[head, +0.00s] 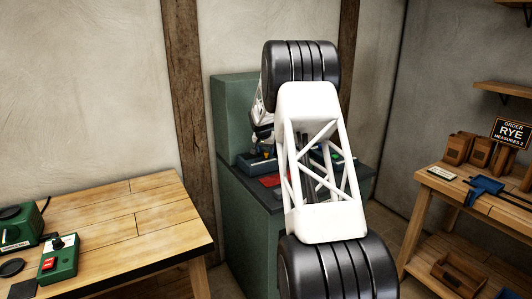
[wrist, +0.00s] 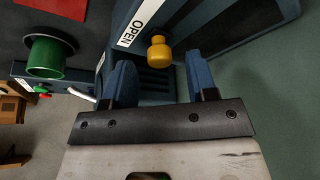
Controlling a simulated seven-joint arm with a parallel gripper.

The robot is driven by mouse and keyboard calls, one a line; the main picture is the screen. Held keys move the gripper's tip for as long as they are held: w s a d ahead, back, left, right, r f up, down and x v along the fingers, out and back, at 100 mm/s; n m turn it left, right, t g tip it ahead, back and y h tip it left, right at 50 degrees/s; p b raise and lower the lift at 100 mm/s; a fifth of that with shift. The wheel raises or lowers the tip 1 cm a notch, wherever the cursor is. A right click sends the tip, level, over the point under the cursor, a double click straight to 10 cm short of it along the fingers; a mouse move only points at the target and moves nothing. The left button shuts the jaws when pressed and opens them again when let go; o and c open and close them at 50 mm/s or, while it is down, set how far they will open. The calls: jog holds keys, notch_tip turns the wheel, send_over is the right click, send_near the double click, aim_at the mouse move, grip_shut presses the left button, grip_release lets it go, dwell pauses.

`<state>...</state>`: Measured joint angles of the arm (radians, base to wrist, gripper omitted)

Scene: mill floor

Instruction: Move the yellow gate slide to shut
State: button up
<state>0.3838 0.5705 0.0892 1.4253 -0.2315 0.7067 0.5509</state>
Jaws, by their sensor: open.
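The yellow gate slide knob (wrist: 159,52) shows in the wrist view, on a dark blue housing (wrist: 240,22). A white OPEN label (wrist: 138,27) is just to the left of the knob. My gripper (wrist: 161,72) is open, with one blue finger on each side of the knob's line. The knob appears between and slightly beyond the fingertips; I cannot tell whether either finger touches it. In the head view my arm covers much of the green machine (head: 233,125), and the gripper's fingers are not clear there. A SHUT marking is not visible.
A green cup-like part (wrist: 47,57) is at the upper left in the wrist view. In the head view, a wooden table (head: 130,215) with a green switch box (head: 60,258) stands at left. A wooden bench (head: 455,187) with a blue scoop (head: 484,187) stands at right.

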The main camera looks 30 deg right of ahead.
jog(key=shift+x, duration=0.8)
grip_shut()
